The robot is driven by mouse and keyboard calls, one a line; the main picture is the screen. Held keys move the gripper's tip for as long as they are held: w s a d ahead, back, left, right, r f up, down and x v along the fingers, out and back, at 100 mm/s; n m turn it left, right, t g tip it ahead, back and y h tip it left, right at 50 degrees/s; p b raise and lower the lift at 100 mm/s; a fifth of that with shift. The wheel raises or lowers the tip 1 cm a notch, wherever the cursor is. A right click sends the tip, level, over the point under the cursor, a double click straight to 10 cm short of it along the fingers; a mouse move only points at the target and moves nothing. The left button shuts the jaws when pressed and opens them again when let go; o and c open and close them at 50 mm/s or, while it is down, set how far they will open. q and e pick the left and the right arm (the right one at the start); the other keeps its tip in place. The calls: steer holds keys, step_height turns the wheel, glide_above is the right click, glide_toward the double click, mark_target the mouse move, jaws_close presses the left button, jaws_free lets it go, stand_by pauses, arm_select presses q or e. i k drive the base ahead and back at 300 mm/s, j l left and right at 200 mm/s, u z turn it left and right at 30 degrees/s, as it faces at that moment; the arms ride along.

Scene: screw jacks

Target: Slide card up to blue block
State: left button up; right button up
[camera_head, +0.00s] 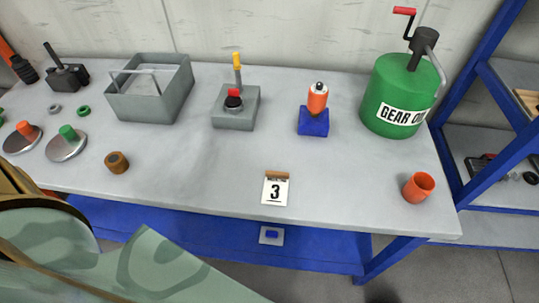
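A small white card (275,191) marked with a black 3 and a brown strip along its top edge lies near the table's front edge. The blue block (313,124) sits farther back and to the right of the card, with an orange bottle-shaped piece (317,100) with a dark top standing on it. Bare table separates the card from the block. Neither of my grippers shows in the head view.
A grey control box (236,113) stands left of the block, a grey bin (149,92) farther left. A green gear oil can (396,98) and an orange cup (418,187) are at right. Camouflage-patterned and brown shapes cover the lower left. The grey tabletop (215,165) is clear mid-front.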

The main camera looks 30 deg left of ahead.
mark_target(275, 190)
steer(key=k+j+u, duration=0.1)
steer(key=u, duration=0.6)
